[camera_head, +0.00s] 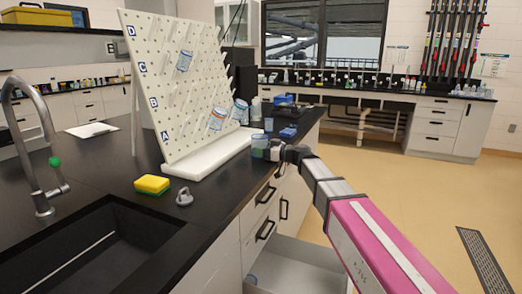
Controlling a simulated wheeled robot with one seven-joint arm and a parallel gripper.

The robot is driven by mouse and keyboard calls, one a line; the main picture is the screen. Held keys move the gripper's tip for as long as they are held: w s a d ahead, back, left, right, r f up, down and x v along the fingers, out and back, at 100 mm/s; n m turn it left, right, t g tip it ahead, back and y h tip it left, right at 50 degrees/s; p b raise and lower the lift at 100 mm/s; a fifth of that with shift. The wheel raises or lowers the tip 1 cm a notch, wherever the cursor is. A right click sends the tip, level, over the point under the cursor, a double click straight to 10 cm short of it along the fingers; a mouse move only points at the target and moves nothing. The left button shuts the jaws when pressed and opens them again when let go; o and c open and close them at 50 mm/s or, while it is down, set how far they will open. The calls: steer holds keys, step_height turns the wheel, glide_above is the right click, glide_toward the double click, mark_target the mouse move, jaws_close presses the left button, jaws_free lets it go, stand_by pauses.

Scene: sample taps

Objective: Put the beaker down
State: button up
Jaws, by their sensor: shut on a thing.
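My gripper (268,151) reaches in from the right, low at the counter's right edge, just past the foot of the white peg rack. It is shut on a small clear beaker (259,142) with a bluish tint. The beaker looks roughly upright and close to the black counter top (228,185). I cannot tell whether its base touches the counter. The fingers are small and partly hidden by the gripper body and the beaker.
A white peg rack (170,110) holds a few glass vessels on its pegs. A yellow sponge (152,184) and a grey stopper (184,197) lie in front. Blue items (288,132) stand behind my gripper. A sink (85,250) is at left, an open drawer (300,268) below.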

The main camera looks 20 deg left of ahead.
steer(key=shift+f, duration=0.15)
steer(key=o, duration=1)
steer(key=shift+d+r, duration=0.15)
steer(key=shift+r, duration=0.05)
steer(key=d, duration=0.7)
steer(key=s+d, duration=0.1)
steer(key=d, duration=0.3)
steer(key=shift+d, duration=0.35)
